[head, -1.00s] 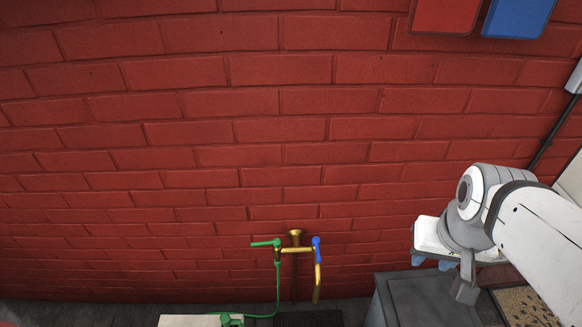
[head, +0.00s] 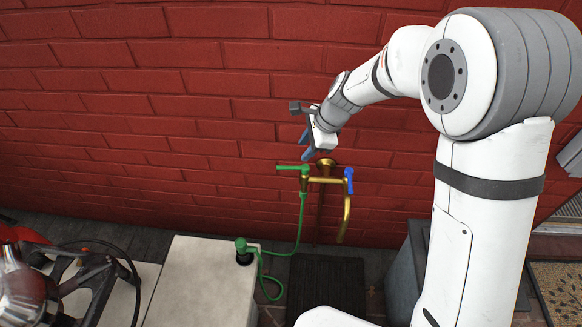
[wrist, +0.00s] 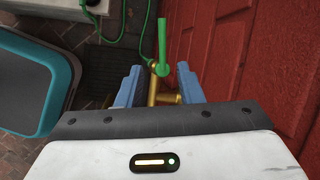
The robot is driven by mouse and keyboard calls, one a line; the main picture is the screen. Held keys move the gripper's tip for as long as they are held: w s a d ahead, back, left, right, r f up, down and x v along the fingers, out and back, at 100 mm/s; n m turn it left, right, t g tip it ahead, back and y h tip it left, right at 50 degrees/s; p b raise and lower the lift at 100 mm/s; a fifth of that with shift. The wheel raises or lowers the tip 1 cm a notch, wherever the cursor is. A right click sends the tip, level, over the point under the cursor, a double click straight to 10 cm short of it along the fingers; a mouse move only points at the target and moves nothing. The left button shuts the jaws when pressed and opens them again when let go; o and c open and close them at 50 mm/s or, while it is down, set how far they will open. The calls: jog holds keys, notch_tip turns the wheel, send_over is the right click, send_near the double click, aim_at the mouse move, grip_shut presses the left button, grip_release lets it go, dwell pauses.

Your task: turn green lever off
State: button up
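The green lever (head: 292,167) sits on the brass tap (head: 326,181) on the red brick wall and points left, away from the tap body. In the wrist view the lever (wrist: 162,45) stands just beyond the fingertips, with brass pipe behind it. My gripper (head: 308,147) is just above the lever in the head view. In the wrist view its two blue fingers (wrist: 160,84) are spread apart with nothing gripped between them. A blue lever (head: 349,181) is on the tap's right side; my gripper hides it in the wrist view.
A green hose (head: 299,222) hangs from the tap to a green fitting (head: 243,251) on a pale block (head: 200,285). A dark mat (head: 327,289) lies below the tap. A grey box (head: 408,272) stands to the right. A red-framed thing (head: 75,285) is at lower left.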

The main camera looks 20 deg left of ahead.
aim_at(287, 167)
jog(key=shift+m, duration=0.4)
jog(key=x, duration=0.3)
jog(key=b+x, duration=0.1)
jog(key=x, duration=0.3)
jog(key=a+b+x, duration=0.1)
jog(key=x, duration=0.3)
jog(key=shift+a+r, duration=0.1)
jog(key=shift+r, duration=0.15)
jog(key=shift+c, duration=0.3)
grip_shut()
